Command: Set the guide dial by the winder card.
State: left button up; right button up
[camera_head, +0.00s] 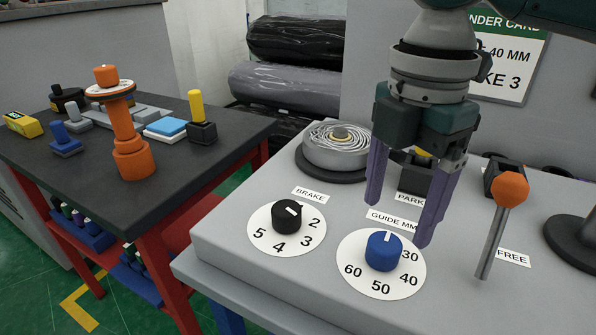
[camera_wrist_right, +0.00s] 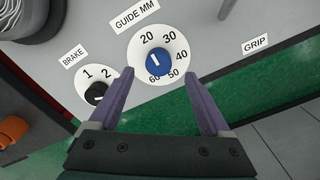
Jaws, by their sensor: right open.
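The guide dial (camera_head: 353,247) is a white disc with a blue knob (camera_head: 384,250) on the grey panel; it also shows in the right wrist view (camera_wrist_right: 180,45). Its white mark points up in the head view and roughly towards 20 in the wrist view. The winder card (camera_head: 505,82) on the wall is partly hidden by my right arm; "40 MM" and "KE 3" are readable. My right gripper (camera_head: 399,222) is open and empty, fingers pointing down above the guide dial. In the wrist view its fingertips (camera_wrist_right: 158,76) lie either side of the knob's line. My left gripper is not in view.
The brake dial (camera_head: 267,240) with a black knob sits left of the guide dial. An orange-topped lever (camera_head: 493,225) stands to the right, by the FREE label. A wound reel (camera_head: 338,146) is behind. A dark side table (camera_head: 95,160) holds several tools.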

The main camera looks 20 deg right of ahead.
aim_at(386, 242)
notch_tip(386, 242, down, 5)
jog(key=shift+w, duration=0.1)
jog(key=shift+c, duration=0.4)
grip_shut()
jog(key=shift+r, duration=0.1)
jog(key=shift+a, duration=0.1)
